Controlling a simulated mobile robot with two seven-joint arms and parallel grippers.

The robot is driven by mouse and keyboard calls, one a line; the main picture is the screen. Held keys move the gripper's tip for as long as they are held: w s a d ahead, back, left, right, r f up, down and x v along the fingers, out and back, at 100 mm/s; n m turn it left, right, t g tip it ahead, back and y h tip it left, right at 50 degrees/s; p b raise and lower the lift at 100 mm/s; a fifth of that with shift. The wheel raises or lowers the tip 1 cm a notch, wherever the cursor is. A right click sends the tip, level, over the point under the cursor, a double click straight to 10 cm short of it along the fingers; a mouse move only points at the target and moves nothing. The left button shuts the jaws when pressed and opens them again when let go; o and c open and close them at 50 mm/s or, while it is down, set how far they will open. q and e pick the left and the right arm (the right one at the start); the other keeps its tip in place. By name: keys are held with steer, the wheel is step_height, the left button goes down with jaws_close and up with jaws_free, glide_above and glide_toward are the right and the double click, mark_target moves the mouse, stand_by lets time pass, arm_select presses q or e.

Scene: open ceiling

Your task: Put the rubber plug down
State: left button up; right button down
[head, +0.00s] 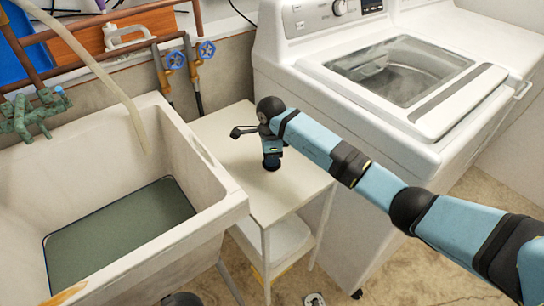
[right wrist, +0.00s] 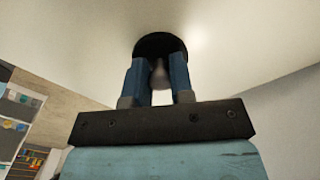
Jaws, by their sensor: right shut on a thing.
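The rubber plug (head: 271,165) is a small black disc at the small white table (head: 231,135) between sink and washer. My right gripper (head: 271,154) points down over the tabletop and is shut on the plug. In the right wrist view, both blue fingers (right wrist: 159,85) close on the plug's grey stem, and the plug's dark disc (right wrist: 160,42) shows beyond the fingertips. The plug is at or very near the tabletop; I cannot tell whether it touches. My left gripper does not show.
The utility sink (head: 222,208) stands to the left, with dark green in its basin. The white washing machine (head: 330,135) is close on the right. Pipes and blue valve handles (head: 206,50) are on the wall behind. The tabletop's front part is bare.

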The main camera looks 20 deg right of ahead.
steer(key=c, duration=1.1)
jaws_free()
steer(key=shift+f, duration=0.15)
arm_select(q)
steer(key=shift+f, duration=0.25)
arm_select(e)
steer(key=shift+o, duration=0.6)
arm_select(q)
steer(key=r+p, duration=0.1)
steer(key=p, duration=0.4)
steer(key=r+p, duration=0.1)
steer(key=p, duration=0.1)
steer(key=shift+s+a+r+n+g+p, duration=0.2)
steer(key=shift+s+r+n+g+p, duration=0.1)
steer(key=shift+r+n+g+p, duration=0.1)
arm_select(e)
step_height(320, 180, up, 12)
steer(key=shift+r, duration=0.2)
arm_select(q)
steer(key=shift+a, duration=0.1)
